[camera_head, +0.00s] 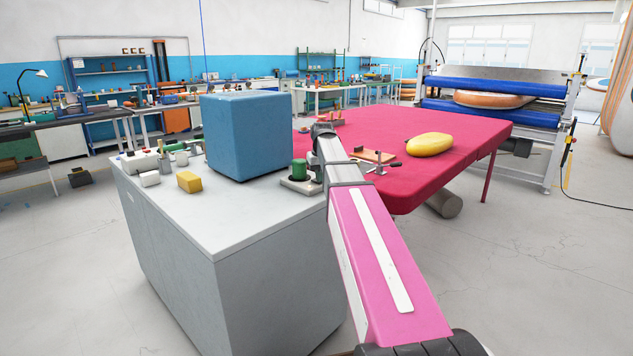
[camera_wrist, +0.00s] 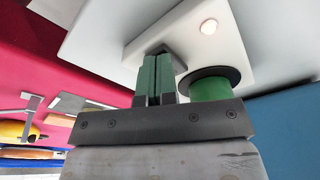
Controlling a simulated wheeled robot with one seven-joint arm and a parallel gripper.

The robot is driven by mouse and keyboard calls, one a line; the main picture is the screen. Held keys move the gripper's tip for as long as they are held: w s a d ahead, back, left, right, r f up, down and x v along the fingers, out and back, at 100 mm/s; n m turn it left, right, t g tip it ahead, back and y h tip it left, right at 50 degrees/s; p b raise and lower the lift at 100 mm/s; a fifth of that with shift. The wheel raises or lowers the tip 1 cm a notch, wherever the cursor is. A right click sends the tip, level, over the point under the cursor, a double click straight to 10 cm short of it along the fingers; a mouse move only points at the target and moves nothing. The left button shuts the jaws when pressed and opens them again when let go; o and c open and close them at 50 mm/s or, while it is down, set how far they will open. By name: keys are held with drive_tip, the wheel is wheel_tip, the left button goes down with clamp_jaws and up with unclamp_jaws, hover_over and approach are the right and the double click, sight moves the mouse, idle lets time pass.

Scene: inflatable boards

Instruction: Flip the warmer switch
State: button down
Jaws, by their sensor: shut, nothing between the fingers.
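The warmer (camera_head: 300,187) is a pale flat base on the grey cabinet's right edge, with a green pot (camera_head: 299,169) on it. In the wrist view the warmer's white base (camera_wrist: 110,35) fills the top, with a small glowing round light (camera_wrist: 209,26). The green pot (camera_wrist: 209,88) sits on a black ring beside my fingers. My gripper (camera_wrist: 158,62) is shut and empty, its green fingers close to the base. A dark block at the fingertips may be the switch; I cannot tell whether they touch. In the head view my arm's end largely hides the gripper.
A large blue cube (camera_head: 248,135) stands on the grey cabinet (camera_head: 235,215), left of the warmer. A yellow sponge (camera_head: 189,182) and a white block lie on its left part. A crimson table (camera_head: 440,150) with a yellow oval float (camera_head: 430,144) stands behind right.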

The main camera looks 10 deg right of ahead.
drive_tip(key=shift+r, duration=3.55)
